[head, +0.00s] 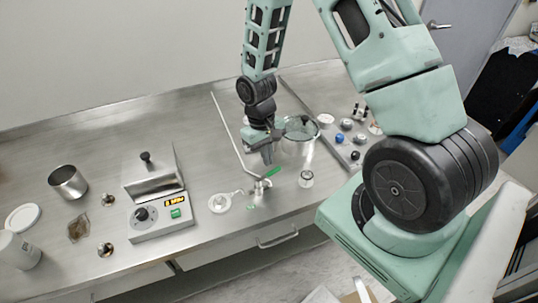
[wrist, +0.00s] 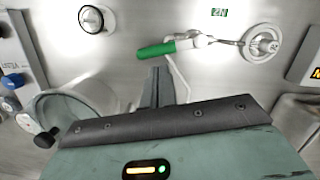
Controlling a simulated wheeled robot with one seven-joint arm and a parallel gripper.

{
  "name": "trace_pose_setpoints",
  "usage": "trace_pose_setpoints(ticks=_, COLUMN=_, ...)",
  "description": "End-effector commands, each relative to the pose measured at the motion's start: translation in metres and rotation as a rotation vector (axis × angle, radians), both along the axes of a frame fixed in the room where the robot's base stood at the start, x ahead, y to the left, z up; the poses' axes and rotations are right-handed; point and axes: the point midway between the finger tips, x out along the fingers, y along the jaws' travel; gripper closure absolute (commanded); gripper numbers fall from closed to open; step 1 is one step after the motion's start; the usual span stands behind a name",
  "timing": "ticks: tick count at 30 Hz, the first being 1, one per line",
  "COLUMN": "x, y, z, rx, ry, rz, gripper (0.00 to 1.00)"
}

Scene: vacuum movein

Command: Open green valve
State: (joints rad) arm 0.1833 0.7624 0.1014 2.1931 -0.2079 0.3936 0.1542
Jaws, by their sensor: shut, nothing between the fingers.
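The green valve handle (head: 272,172) sits on a small metal valve at the front middle of the steel bench. In the wrist view the green handle (wrist: 156,49) points left from its pale valve body (wrist: 200,40). My gripper (head: 267,158) is above the bench, just behind the handle in the head view. In the wrist view its fingers (wrist: 158,80) are together and empty, a little below the handle in the picture. A narrow gap seems to show between fingers and handle; I cannot tell their height difference.
A glass-topped vessel (head: 298,138) stands close to the right of my gripper. A long thin metal tube (head: 228,135) runs behind the valve. A round white fitting (head: 220,203) and a heater box (head: 160,215) are left. A small round jar (head: 306,179) stands right.

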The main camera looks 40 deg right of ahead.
Motion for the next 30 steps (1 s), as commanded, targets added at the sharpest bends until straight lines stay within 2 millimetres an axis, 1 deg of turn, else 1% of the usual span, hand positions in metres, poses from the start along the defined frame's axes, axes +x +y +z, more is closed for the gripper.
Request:
trace_pose_setpoints(ticks=1, x=-0.004, y=0.0, z=-0.001, rx=0.0, ry=0.002, rz=0.001, gripper=1.0)
trace_pose_setpoints(ticks=5, x=-0.008, y=0.001, z=-0.005, rx=0.0, ry=0.001, rz=0.001, gripper=1.0)
trace_pose_setpoints(ticks=15, x=-0.009, y=0.0, z=-0.005, rx=0.001, ry=0.0, rz=-0.007, gripper=1.0)
trace_pose_setpoints(ticks=17, x=-0.011, y=0.0, z=-0.006, rx=0.0, ry=0.0, rz=-0.041, gripper=1.0)
trace_pose_setpoints(ticks=24, x=-0.024, y=-0.003, z=-0.006, rx=0.0, ry=-0.001, rz=-0.27, gripper=1.0)
trace_pose_setpoints(ticks=30, x=-0.025, y=-0.002, z=-0.005, rx=0.0, ry=0.0, rz=-0.302, gripper=1.0)
